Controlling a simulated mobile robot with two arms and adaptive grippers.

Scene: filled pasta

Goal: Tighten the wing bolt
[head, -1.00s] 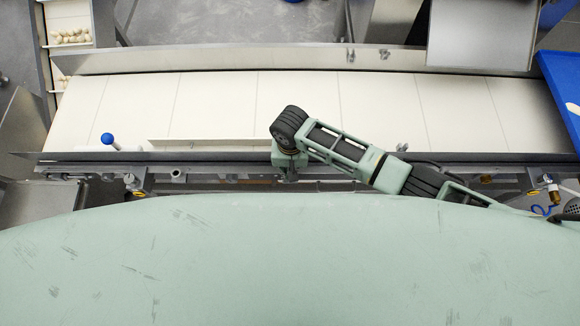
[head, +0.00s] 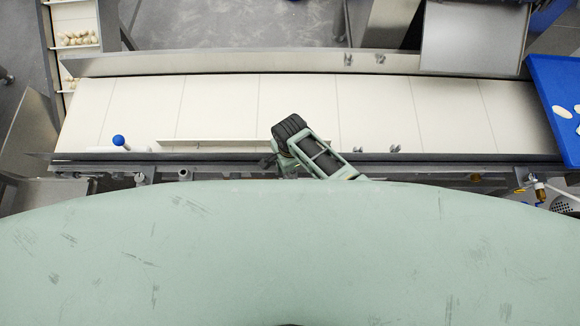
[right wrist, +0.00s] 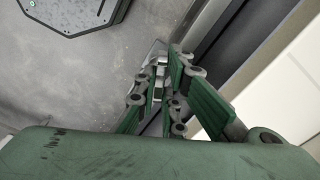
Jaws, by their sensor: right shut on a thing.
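My right gripper (right wrist: 158,85) is shut on a small metal part, which I take for the wing bolt (right wrist: 156,78). The green fingers hide most of it, so its wings and how far it is turned cannot be seen. In the head view, my right gripper (head: 286,168) points down at the near side rail of the conveyor. My wrist and body hide its fingertips and the bolt there. My left gripper is not in view.
The white conveyor belt (head: 220,100) runs across the view between metal rails, with small fittings (head: 394,149) on the near rail. A blue-knobbed lever (head: 118,141) stands at left. A blue board (head: 548,95) lies at right. The right wrist view shows grey floor (right wrist: 90,75).

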